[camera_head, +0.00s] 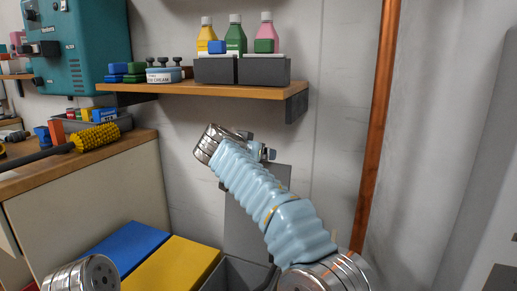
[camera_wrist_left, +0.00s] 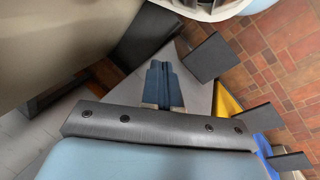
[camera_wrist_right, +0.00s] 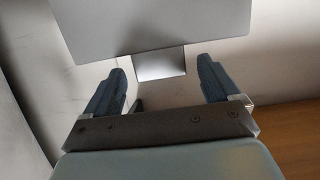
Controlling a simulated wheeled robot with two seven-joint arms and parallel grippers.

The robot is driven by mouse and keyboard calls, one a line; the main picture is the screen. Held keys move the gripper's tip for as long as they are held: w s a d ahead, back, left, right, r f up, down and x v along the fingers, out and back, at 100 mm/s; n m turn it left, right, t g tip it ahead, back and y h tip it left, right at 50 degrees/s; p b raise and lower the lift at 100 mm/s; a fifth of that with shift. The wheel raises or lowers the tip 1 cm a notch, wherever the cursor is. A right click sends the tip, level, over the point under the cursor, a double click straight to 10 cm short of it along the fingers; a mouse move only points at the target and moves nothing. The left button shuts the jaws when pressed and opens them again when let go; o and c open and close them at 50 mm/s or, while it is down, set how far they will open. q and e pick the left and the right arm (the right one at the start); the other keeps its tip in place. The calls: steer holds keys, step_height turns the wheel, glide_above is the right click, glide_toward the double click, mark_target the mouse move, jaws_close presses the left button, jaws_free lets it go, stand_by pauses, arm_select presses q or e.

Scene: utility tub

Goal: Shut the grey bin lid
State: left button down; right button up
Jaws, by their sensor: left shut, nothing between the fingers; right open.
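The grey bin lid (camera_head: 240,225) stands raised and upright against the wall, partly hidden by my right arm. The grey bin (camera_head: 245,274) shows only in part below it. My right gripper (camera_head: 268,153) is above the lid near the wall, mostly hidden behind its wrist. In the right wrist view, the open fingers of that gripper (camera_wrist_right: 160,72) are empty; a grey panel (camera_wrist_right: 150,25), apparently the lid, lies beyond them, with a small tab (camera_wrist_right: 160,64) between the tips. My left gripper (camera_wrist_left: 164,85) is shut and empty, over a grey surface; it is outside the head view.
Blue (camera_head: 125,250) and yellow (camera_head: 180,264) lids lie flat left of the grey bin. A wooden shelf (camera_head: 190,89) with bottles (camera_head: 236,35) overhangs behind my right wrist. A copper pipe (camera_head: 378,120) stands right. A counter (camera_head: 80,160) is at left.

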steer(key=shift+p+x, duration=0.35)
steer(key=shift+x, duration=1.15)
